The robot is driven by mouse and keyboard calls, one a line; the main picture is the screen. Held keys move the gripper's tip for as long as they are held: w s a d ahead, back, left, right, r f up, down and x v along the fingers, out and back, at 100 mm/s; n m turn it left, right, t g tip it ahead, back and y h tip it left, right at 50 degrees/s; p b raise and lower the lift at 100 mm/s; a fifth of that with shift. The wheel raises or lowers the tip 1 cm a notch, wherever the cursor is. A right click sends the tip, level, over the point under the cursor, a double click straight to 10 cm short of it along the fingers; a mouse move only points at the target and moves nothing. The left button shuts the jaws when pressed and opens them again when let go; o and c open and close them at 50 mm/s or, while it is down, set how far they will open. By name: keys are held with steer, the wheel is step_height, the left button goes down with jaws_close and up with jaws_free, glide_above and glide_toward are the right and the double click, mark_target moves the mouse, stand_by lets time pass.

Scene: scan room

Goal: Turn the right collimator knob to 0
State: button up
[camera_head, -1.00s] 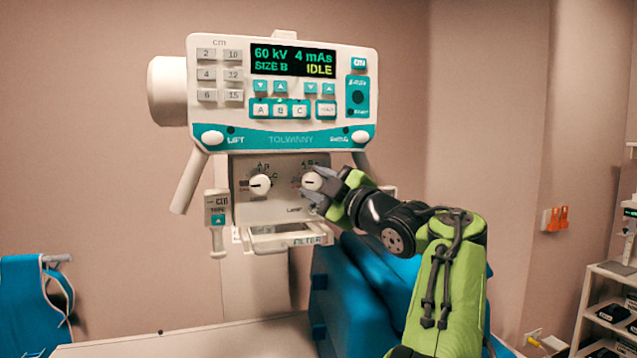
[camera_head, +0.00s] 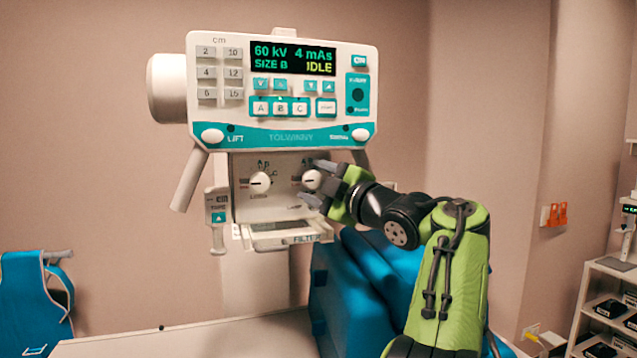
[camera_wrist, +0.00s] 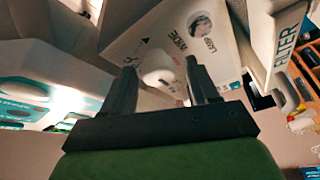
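The right collimator knob (camera_head: 311,180) is a white round knob on the lower panel of the X-ray head. The left collimator knob (camera_head: 260,184) is beside it on the same panel. My gripper (camera_head: 315,181) is at the right knob, with one finger above it and one below it. In the wrist view, my gripper (camera_wrist: 160,80) has its two dark fingers apart, with the white right knob (camera_wrist: 162,75) between and just beyond their tips. I cannot tell whether the fingers touch the knob. Its scale is partly hidden by my fingers.
The control panel (camera_head: 285,139) with a display reading IDLE is just above. The FILTER tray (camera_head: 285,241) sticks out below the knobs. A blue cushioned piece (camera_head: 350,290) stands below my arm. A white table (camera_head: 190,342) is at the bottom.

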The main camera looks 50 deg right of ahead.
steer(key=s+b, duration=0.1)
steer(key=s, duration=0.4)
steer(key=s+a+f+b, duration=0.1)
steer(key=s+b, duration=0.1)
steer(key=s, duration=0.3)
steer(key=s+a+f+b, duration=0.1)
steer(key=s+b, duration=0.1)
steer(key=s, duration=0.3)
steer(key=shift+s, duration=0.25)
stand_by(0.3)
